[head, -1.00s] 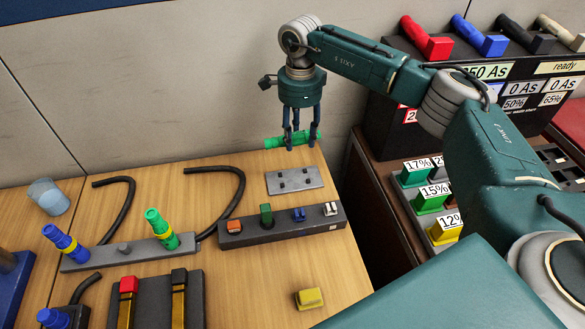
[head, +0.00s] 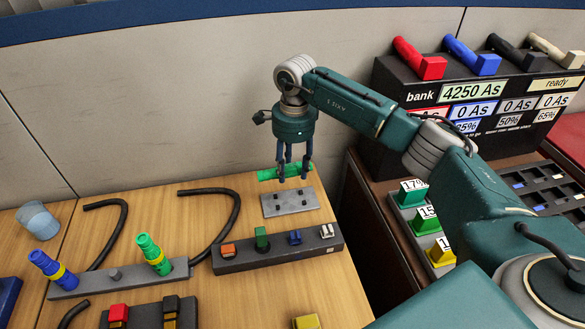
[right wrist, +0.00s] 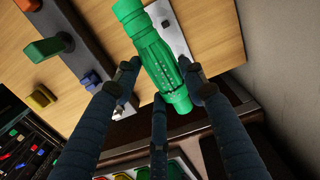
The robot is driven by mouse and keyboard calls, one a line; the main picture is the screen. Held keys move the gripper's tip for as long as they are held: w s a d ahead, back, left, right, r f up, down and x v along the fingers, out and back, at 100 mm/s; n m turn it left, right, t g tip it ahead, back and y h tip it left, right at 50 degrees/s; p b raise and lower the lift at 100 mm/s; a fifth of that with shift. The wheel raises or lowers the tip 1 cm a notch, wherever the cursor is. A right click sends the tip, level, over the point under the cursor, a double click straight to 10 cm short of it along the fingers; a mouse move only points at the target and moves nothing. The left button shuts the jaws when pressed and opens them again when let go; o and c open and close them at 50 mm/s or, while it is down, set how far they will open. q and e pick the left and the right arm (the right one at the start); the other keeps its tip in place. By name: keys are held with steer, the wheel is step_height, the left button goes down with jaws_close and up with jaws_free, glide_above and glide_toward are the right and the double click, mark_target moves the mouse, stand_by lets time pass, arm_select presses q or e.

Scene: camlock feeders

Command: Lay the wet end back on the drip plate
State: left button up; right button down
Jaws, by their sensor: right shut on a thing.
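The wet end, a green ribbed cylinder (head: 268,174), is held by my right gripper (head: 293,174) above the back of the table. It lies roughly level, crosswise between the fingers. The right wrist view shows the fingers shut around the green cylinder (right wrist: 153,52), with both its ends sticking out. The drip plate, a grey slab with small black pegs (head: 285,209), lies on the table just below and in front of the cylinder. In the right wrist view the plate (right wrist: 170,24) is partly hidden behind the cylinder. A gap seems to remain between them. My left gripper is out of view.
A dark block with coloured connectors (head: 278,252) lies in front of the plate. A grey holder (head: 113,277) carries a blue and a green plug with black hoses. A yellow block (head: 306,322) is near the front. The wall is close behind; a dark cabinet (head: 440,135) stands right.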

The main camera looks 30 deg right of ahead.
mark_target(296, 175)
steer(key=f, duration=0.1)
steer(key=d+f, duration=0.1)
steer(key=f, duration=0.1)
steer(key=shift+d+f+b, duration=0.25)
steer(key=shift+f+b, duration=0.1)
steer(key=shift+s+a+f+b, duration=0.15)
steer(key=shift+f+b, duration=0.4)
steer(key=shift+f, duration=0.25)
steer(key=shift+f+b, duration=0.55)
steer(key=shift+f, duration=0.6)
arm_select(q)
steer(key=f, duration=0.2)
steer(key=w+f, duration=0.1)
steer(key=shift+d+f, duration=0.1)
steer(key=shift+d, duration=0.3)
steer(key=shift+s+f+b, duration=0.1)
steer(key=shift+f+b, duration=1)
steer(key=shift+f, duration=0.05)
arm_select(e)
steer(key=shift+f, duration=1.4)
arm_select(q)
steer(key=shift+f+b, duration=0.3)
arm_select(e)
steer(key=shift+f, duration=0.35)
steer(key=c, duration=0.9)
jaws_free()
steer(key=shift+c, duration=0.2)
